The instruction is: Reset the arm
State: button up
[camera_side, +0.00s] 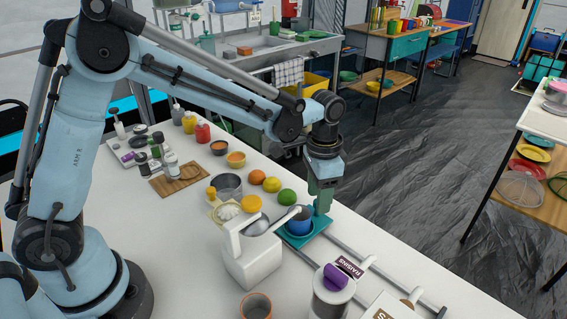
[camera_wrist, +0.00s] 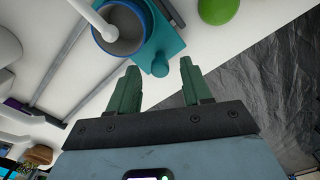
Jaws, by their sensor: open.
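My gripper (camera_side: 322,200) hangs from the arm at the far edge of the white table, beside a blue cup (camera_side: 298,222) on a teal stand (camera_side: 318,229). In the wrist view my gripper (camera_wrist: 158,72) shows two green fingers spread apart with nothing between them. The blue cup (camera_wrist: 146,36) and the teal stand (camera_wrist: 172,42) lie just beyond the fingertips there. A round teal knob (camera_wrist: 160,68) on the stand shows near the gap between the fingers. I cannot tell from the side view whether a finger touches the stand.
A green lime (camera_side: 287,197) and other fruit lie behind. The dark floor (camera_side: 410,170) beyond is open.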

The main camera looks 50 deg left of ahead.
jog(key=shift+r, duration=2)
jog(key=shift+s+a+r, duration=0.25)
jog(key=shift+r, duration=0.05)
jog(key=s+a+r+n+t, duration=0.4)
jog(key=s+a+n+t, duration=0.2)
jog(key=s+a, duration=0.3)
jog(key=s+t, duration=0.1)
jog(key=s, duration=0.3)
jog(key=shift+s+a+r, duration=0.2)
jog(key=shift+a, duration=0.05)
